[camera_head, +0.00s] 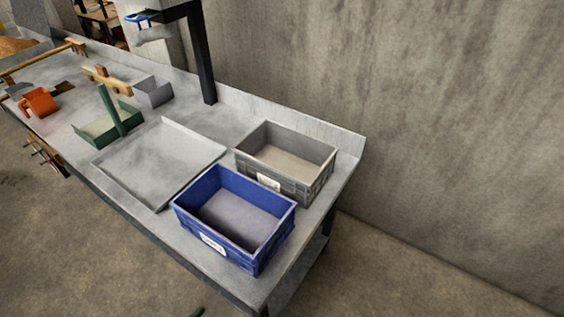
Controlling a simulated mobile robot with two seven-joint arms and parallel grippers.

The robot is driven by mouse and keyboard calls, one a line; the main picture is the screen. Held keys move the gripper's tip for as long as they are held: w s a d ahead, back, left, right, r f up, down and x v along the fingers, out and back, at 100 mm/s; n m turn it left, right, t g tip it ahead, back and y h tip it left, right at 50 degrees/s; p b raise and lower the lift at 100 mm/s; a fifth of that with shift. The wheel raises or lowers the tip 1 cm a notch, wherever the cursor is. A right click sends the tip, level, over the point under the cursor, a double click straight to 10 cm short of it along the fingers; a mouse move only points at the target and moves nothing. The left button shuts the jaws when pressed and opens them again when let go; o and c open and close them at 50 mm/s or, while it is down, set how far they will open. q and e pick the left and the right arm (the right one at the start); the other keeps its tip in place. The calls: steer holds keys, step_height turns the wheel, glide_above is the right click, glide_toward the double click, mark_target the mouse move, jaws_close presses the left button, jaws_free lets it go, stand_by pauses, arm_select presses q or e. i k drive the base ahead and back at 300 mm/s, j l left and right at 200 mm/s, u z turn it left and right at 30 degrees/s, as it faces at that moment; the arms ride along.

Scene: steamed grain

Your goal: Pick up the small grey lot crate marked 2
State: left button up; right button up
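A grey crate (298,189) stands at the right end of the metal bench, near the back ledge. It is upright and looks empty. A white label (268,182) is on its front wall, but the marking is too small to read. A blue crate (220,250) of similar shape stands in front of it, also empty, with a white label that I cannot read. A smaller plain grey box (154,96) stands further left; no label shows on it. Neither of my grippers is in view.
A shallow metal tray (150,180) lies left of the crates. A green scoop-like tray (90,135) with an upright handle, a wooden tool (105,78) and an orange jug (38,102) stand further left. A dark post (201,55) rises behind. A concrete wall is at right.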

mark_target(297, 166)
steer(key=l+u, duration=0.15)
steer(key=u, duration=0.95)
steer(key=l+u, duration=0.8)
steer(key=k+l+u, duration=0.2)
steer(key=l, duration=0.25)
steer(key=k+l+u, duration=0.2)
steer(key=l, duration=0.2)
steer(key=k+l+u, duration=0.1)
steer(key=l, duration=0.3)
steer(key=k+l, duration=0.25)
steer(key=l, duration=0.15)
steer(key=l+u, duration=0.05)
